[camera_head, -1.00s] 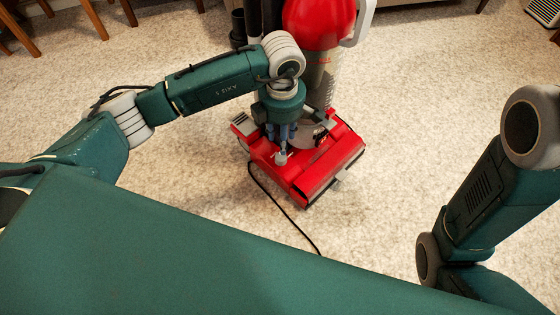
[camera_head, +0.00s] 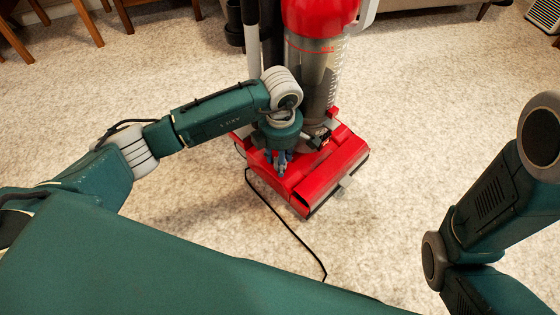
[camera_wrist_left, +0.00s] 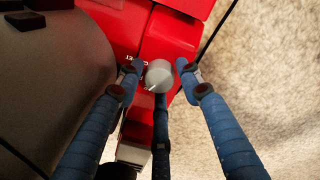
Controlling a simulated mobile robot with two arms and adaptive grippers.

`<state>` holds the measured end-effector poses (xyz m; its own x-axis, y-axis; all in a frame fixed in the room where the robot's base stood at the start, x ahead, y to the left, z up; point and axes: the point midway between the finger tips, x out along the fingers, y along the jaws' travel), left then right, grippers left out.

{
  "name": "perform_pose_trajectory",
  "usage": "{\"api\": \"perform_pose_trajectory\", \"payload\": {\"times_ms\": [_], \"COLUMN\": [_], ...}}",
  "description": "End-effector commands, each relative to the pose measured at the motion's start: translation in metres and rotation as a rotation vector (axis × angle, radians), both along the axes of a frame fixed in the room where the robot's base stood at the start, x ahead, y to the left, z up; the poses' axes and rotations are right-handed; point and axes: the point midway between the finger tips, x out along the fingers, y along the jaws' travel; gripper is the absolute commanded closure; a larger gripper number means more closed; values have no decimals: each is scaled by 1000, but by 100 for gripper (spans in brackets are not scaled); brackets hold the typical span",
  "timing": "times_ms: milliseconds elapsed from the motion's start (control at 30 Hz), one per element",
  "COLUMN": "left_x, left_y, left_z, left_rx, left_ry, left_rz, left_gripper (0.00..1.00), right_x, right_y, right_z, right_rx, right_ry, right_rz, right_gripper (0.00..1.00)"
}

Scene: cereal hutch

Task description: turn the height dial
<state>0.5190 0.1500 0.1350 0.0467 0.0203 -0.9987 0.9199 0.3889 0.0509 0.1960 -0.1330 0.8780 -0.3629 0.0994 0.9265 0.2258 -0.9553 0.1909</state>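The height dial (camera_wrist_left: 158,74) is a round light-grey knob with a white pointer mark, on the red base (camera_head: 325,178) of an upright vacuum cleaner. In the left wrist view, my left gripper (camera_wrist_left: 159,68) has its blue fingers spread around the dial, one on each side and one below. Small gaps seem to show between the side fingertips and the dial; I cannot tell whether the lower finger touches it. In the head view, the left gripper (camera_head: 281,163) points down at the base, and its fingers hide the dial. My right gripper is out of view.
The vacuum's clear canister (camera_head: 318,75) and red upper body rise behind the left gripper. A black cord (camera_head: 275,210) runs over the pale carpet. Wooden chair legs (camera_head: 88,22) stand at the upper left. The carpet right of the vacuum is clear.

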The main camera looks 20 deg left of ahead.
Motion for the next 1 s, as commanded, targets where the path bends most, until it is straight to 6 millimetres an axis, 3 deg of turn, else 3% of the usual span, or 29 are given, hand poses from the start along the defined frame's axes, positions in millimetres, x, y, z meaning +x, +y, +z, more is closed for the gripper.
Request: {"api": "perform_pose_trajectory", "payload": {"times_ms": [167, 333, 600, 800, 933, 967, 1000], "left_x": [0, 0, -1, -1, -1, -1, -1], "left_y": [0, 0, 0, 0, 0, 0, 0], "left_z": [0, 0, 4, 0, 0, 0, 0], "left_rx": [0, 0, 1, 0, 0, 0, 1], "left_ry": [0, 1, 3, 2, 2, 2, 2], "left_rz": [0, 0, 93, 128, 127, 127, 126], "left_gripper": [65, 97, 98, 98, 98, 70, 63], "right_x": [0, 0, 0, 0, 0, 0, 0], "right_y": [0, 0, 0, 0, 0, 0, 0], "right_z": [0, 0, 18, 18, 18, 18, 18], "right_rx": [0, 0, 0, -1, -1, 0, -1], "right_ry": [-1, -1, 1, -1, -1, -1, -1], "right_rz": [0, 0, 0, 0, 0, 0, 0], "right_gripper": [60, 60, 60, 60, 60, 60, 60]}}
